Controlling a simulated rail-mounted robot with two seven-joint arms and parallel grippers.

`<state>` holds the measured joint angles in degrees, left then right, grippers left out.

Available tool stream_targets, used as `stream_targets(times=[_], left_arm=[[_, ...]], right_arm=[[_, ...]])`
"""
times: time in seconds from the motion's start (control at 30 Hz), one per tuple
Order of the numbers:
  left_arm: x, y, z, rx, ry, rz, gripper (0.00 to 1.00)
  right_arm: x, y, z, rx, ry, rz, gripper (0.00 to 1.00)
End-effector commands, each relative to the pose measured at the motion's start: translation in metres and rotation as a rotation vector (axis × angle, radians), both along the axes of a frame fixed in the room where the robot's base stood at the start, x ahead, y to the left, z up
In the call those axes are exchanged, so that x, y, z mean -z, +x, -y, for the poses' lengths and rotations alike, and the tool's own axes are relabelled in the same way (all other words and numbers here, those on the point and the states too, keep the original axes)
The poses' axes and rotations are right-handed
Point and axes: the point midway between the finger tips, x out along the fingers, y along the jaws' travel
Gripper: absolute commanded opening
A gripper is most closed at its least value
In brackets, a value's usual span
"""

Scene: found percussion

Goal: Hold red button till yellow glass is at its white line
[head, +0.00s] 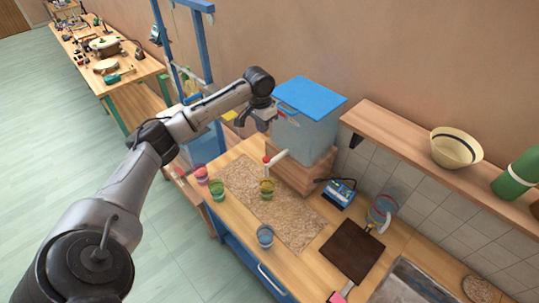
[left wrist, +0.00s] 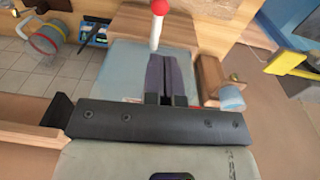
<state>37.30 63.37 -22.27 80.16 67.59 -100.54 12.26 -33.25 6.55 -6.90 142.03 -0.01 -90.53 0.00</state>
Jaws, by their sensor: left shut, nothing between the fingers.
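The red button (head: 266,159) is a small round knob at the end of a white bar below the water tank (head: 305,130). It also shows at the top of the left wrist view (left wrist: 160,7). The yellow glass (head: 267,187) stands upright on the speckled mat, just below the knob in the head view. Its white line and level are too small to read. My left gripper (head: 268,117) is shut and empty in front of the tank, above and apart from the knob. Its closed fingers show in the left wrist view (left wrist: 167,78). My right gripper is out of view.
A pink glass (head: 202,175) and a green glass (head: 217,189) stand left of the mat (head: 290,215); a blue glass (head: 265,236) stands near the front edge. A blue device (head: 340,191), dark board (head: 351,251) and sink (head: 405,284) lie to the right. A shelf (head: 405,143) juts from the wall.

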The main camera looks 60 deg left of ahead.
Motion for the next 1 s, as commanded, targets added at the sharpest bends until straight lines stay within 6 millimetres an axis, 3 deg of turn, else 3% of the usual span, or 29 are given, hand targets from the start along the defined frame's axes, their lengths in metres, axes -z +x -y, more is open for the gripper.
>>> stream_targets(times=[0.57,1.0], left_arm=[[0.009,0.0,0.0,-0.017,0.003,-0.002,0.0],[0.085,0.004,0.003,-0.017,0.002,-0.003,0.0]], right_arm=[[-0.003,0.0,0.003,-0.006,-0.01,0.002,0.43],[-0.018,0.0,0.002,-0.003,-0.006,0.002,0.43]])
